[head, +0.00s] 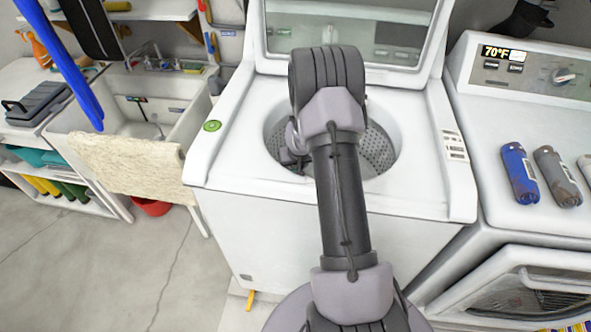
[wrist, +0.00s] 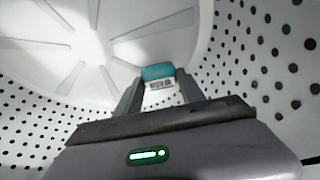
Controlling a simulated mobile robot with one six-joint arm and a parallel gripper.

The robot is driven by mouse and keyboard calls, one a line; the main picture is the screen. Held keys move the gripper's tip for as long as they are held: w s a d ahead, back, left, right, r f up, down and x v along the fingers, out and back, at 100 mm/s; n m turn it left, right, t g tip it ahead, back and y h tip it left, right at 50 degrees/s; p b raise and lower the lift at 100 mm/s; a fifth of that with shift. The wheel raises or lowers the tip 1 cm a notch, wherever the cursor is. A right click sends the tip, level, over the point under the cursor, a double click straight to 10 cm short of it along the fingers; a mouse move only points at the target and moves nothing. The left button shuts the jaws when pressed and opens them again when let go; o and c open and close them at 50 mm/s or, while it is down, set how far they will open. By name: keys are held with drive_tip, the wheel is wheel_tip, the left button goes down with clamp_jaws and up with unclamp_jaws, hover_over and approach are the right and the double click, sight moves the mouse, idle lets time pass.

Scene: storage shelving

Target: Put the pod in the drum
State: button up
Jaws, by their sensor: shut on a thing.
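The pod (wrist: 158,72) shows in the wrist view as a small teal and white block with dark print. My gripper (wrist: 160,92) is shut on it, one finger on each side. Both are inside the drum (wrist: 238,62), a white perforated tub with a ribbed pale bottom. In the head view, the drum (head: 378,150) is open in the top of the white washer, and my arm reaches over its opening. The pod and fingertips are hidden there behind my arm. I cannot tell how far the pod is above the drum's bottom.
The washer's lid (head: 412,62) stands raised behind the opening. A round green piece (head: 212,126) sits on the washer's left top. A dryer (head: 510,225) on the right carries blue and grey rolled items. A sink (head: 150,115) with a draped towel (head: 130,165) stands left.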

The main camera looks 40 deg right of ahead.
drive_tip(key=shift+f+b, duration=0.35)
drive_tip(key=shift+b, duration=0.2)
drive_tip(key=shift+f, duration=0.2)
drive_tip(key=o, duration=1.3)
drive_tip(key=shift+r, duration=0.1)
drive_tip(key=p+v, duration=0.5)
drive_tip(key=v, duration=0.8)
drive_tip(key=shift+w+r, duration=0.1)
drive_tip(key=shift+w, duration=0.05)
